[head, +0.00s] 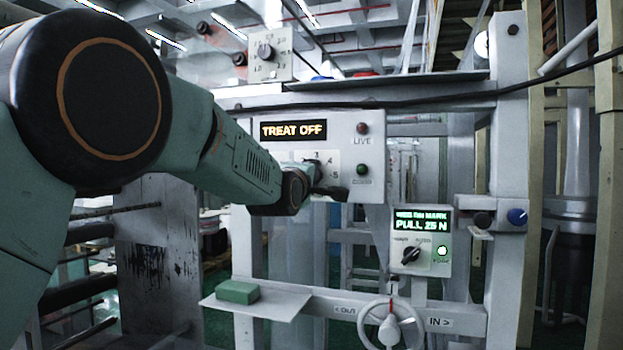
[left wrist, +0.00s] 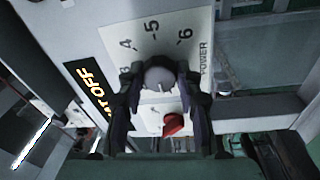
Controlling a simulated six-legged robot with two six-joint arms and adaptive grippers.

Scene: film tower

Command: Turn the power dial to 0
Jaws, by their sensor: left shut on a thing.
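The power dial is a grey knob (left wrist: 160,78) on a white scale plate, with the numbers 4, 5 and 6 and the word POWER readable beside it in the left wrist view. My left gripper (left wrist: 160,92) has its two dark fingers on either side of the knob and is shut on it. In the head view, my left gripper (head: 325,180) is at the dial plate (head: 333,160) and hides most of the dial. I cannot tell which number the dial points to. My right gripper is not in view.
The display (head: 293,130) above the dial reads TREAT OFF. A red lamp (head: 363,128) and a green lamp (head: 362,169) sit to its right. A red part (left wrist: 173,124) is near my fingers. A lower panel (head: 420,242), handwheel (head: 390,325) and green block (head: 238,292) are below.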

